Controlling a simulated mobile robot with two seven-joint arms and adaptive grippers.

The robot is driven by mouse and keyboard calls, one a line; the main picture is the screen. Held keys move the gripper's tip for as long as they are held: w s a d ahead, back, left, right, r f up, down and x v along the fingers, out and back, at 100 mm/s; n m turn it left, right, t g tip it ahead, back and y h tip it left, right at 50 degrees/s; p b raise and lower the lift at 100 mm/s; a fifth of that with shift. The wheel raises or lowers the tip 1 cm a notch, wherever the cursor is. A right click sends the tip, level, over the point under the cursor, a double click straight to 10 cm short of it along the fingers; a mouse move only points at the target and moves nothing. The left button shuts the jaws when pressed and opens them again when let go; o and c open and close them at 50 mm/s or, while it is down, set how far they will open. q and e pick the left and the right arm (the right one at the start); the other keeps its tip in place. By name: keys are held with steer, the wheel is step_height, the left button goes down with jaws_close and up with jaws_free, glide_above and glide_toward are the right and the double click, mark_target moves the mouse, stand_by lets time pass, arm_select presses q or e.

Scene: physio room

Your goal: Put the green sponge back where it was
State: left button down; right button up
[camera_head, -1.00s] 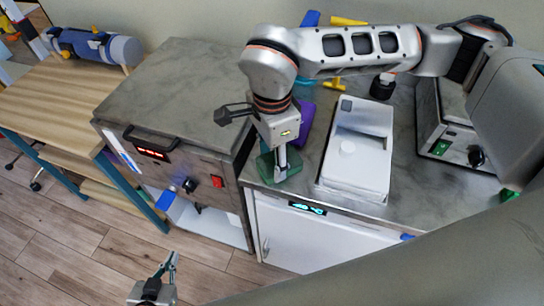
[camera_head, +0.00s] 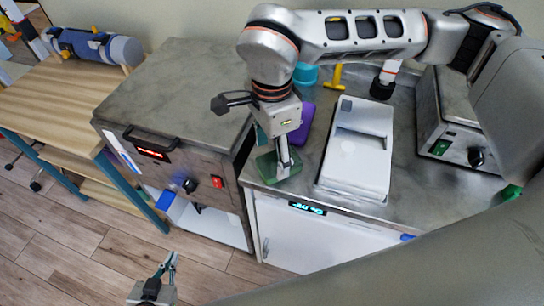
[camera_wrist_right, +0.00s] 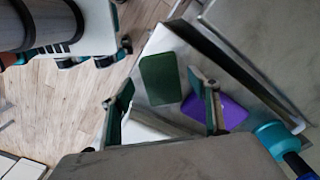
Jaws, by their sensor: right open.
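The green sponge (camera_head: 265,168) lies on the grey counter near its front left corner. It also shows flat and clear in the right wrist view (camera_wrist_right: 160,78). My right gripper (camera_head: 276,156) points down over the sponge and hides part of it in the head view. In the right wrist view its two fingers (camera_wrist_right: 165,102) stand wide apart with nothing gripped between them, and the sponge shows beyond them. My left gripper (camera_head: 167,272) is low at the bottom of the head view, away from the counter; its jaw opening is unclear.
A purple block (camera_head: 302,124) lies behind the sponge. A white box-shaped device (camera_head: 357,150) stands to its right. A teal round item (camera_head: 305,74) and a yellow item (camera_head: 336,76) are at the back. A stone-topped cabinet (camera_head: 170,85) rises left of the counter.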

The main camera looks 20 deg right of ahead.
mark_target(272, 164)
step_height(272, 164, up, 10)
steer(key=shift+f, duration=0.15)
stand_by(0.4)
steer(key=shift+s+f, duration=0.1)
